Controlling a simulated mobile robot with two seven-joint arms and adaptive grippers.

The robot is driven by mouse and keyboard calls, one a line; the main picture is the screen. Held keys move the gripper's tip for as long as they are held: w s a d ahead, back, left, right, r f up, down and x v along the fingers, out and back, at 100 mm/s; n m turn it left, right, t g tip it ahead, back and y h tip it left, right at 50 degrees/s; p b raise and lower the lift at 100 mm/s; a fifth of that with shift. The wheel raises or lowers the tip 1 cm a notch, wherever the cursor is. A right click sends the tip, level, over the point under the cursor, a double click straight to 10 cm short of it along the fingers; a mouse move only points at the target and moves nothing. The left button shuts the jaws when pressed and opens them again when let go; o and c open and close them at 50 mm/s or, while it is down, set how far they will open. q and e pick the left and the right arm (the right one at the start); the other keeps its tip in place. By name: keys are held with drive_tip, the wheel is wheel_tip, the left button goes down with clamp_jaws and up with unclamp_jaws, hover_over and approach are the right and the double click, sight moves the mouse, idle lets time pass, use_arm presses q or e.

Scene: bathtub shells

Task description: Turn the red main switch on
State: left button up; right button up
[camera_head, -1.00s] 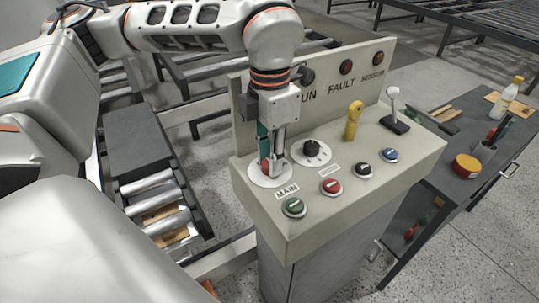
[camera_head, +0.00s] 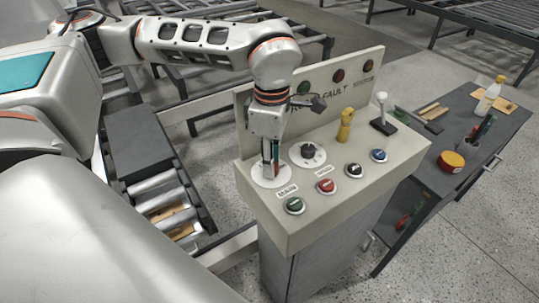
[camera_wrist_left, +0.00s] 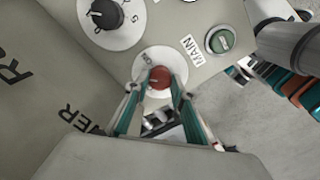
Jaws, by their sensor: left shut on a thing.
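The red main switch (camera_wrist_left: 158,78) is a round red knob on a white disc. In the left wrist view it lies between my left gripper's fingertips, beside the MAIN label (camera_wrist_left: 191,47). My left gripper (camera_head: 270,175) points down over the white disc (camera_head: 257,181) at the panel's left end and is shut on the knob, which it mostly hides in the head view. The turn angle of the knob is hard to read. My right gripper is in neither view.
A black selector knob (camera_head: 308,152) sits close beside the gripper. Green (camera_head: 294,205), red (camera_head: 326,186), black (camera_head: 354,170) and blue (camera_head: 379,156) buttons line the front. A yellow handle (camera_head: 345,126) and a white-knobbed lever (camera_head: 382,112) stand farther right.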

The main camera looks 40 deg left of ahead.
use_arm(q)
drive_tip(key=m+p, duration=0.2)
drive_tip(key=m, duration=0.3)
drive_tip(key=shift+m+p, duration=0.6)
drive_tip(key=shift+m, duration=0.9)
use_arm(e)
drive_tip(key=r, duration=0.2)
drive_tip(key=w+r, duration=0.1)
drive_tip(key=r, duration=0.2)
use_arm(q)
drive_tip(key=o, duration=1.1)
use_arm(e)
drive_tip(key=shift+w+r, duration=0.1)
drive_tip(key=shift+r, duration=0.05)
use_arm(q)
drive_tip(key=shift+r, duration=0.1)
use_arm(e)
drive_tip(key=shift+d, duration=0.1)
use_arm(q)
wheel_tip(320, 180, up, 12)
